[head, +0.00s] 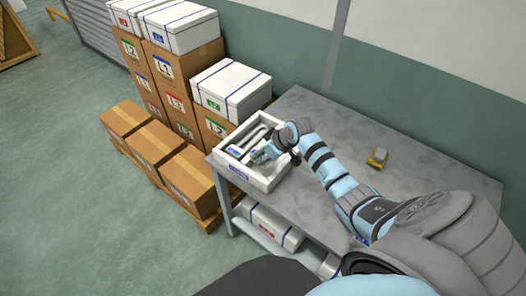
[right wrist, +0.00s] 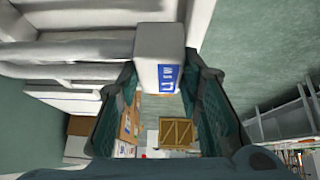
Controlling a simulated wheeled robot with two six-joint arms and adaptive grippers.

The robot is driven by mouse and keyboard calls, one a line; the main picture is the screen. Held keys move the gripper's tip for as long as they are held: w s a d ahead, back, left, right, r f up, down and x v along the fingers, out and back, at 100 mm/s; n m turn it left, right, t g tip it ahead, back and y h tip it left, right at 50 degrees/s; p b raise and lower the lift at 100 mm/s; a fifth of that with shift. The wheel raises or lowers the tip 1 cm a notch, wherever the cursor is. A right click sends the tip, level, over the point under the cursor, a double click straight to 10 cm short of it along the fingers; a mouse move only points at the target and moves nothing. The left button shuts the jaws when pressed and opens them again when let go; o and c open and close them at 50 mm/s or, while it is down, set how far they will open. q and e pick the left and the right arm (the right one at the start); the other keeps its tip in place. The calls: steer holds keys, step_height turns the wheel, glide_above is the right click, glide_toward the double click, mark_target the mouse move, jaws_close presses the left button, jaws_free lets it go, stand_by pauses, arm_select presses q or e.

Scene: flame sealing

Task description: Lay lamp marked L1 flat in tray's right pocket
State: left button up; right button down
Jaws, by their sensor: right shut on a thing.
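The white tray (head: 262,182) stands at the table's left corner, with a small blue label on its front wall. My right gripper (head: 262,156) is over the tray's right part, low at its rim. In the right wrist view my right gripper (right wrist: 163,105) is shut on a white lamp (right wrist: 160,45) with a blue label at its near end; the label's letters are turned and hard to read. White tray walls show left of the lamp. Whether the lamp touches the pocket floor cannot be told. A white piece with blue marks (head: 240,150) shows inside the tray. My left gripper is out of view.
Brown cartons (head: 165,70) and white boxes (head: 230,85) are stacked left of the table. A small yellow and grey object (head: 377,157) lies on the grey table (head: 335,125). Another white box (head: 268,226) is on the lower shelf. The table's middle back is clear.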

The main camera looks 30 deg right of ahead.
step_height(320, 180, down, 2)
steer(key=shift+b, duration=0.4)
steer(key=shift+w+f, duration=0.1)
steer(key=shift+f, duration=0.3)
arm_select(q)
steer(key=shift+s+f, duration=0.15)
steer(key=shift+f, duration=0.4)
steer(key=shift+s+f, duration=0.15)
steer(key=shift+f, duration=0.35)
arm_select(e)
steer(key=c, duration=1.1)
jaws_free()
steer(key=shift+r, duration=0.1)
steer(key=shift+c, duration=1.3)
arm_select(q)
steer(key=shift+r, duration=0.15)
